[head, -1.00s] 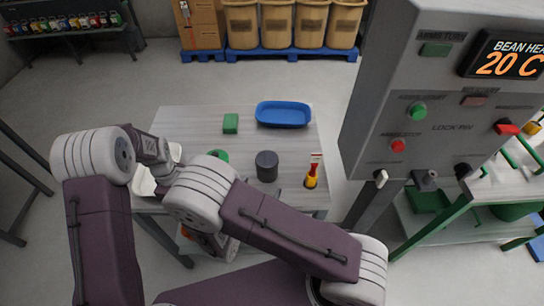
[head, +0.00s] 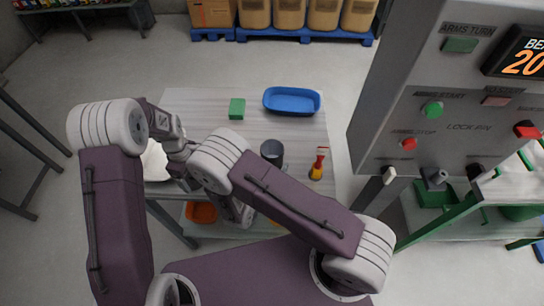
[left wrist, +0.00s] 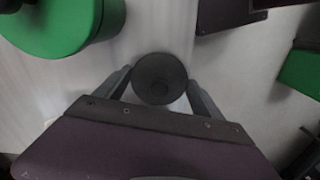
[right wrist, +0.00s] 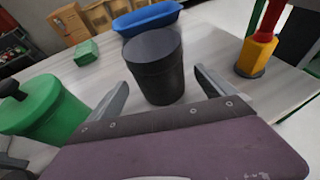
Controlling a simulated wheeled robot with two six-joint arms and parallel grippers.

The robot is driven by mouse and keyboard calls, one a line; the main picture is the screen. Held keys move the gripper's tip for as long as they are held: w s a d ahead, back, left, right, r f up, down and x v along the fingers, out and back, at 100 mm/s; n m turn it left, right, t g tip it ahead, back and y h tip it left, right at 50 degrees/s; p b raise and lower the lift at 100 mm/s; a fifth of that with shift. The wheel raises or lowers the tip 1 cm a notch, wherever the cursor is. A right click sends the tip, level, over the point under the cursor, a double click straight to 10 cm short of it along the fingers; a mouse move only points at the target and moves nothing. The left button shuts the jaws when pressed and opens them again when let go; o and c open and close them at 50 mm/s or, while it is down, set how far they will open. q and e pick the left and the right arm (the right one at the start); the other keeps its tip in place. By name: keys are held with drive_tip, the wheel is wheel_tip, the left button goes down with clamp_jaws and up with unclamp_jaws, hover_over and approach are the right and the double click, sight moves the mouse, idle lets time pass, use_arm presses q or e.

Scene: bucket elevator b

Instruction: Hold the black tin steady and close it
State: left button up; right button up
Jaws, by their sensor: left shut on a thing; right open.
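The black tin (head: 272,153) stands upright on the table; its top shows as a plain grey round without a knob. In the right wrist view the tin (right wrist: 156,75) stands between the two fingers of my open right gripper (right wrist: 160,85), with gaps beside it. I cannot tell how deep it sits between them. My left gripper (left wrist: 160,82) is shut on a small dark round piece (left wrist: 160,76), which looks like a lid with a central knob. In the head view my arms hide both gripper tips.
A green tin with a black knob (right wrist: 42,108) stands left of the black tin. A green block (head: 237,108), a blue tray (head: 291,101) and a red-and-yellow brush (head: 318,165) are on the table (head: 190,103). A control panel (head: 425,110) rises at the right.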

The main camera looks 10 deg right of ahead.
sight(275, 152)
drive_tip(key=shift+w+d+f, duration=0.2)
drive_tip(key=shift+w+d, duration=0.15)
drive_tip(key=shift+w, duration=0.1)
use_arm(q)
drive_tip(key=shift+r, duration=0.1)
drive_tip(key=shift+r+p, duration=0.6)
drive_tip(key=shift+p, duration=0.05)
use_arm(e)
drive_tip(key=x, duration=0.5)
drive_tip(key=shift+w, duration=0.15)
drive_tip(key=shift+c, duration=0.3)
drive_tip(key=c, duration=1.4)
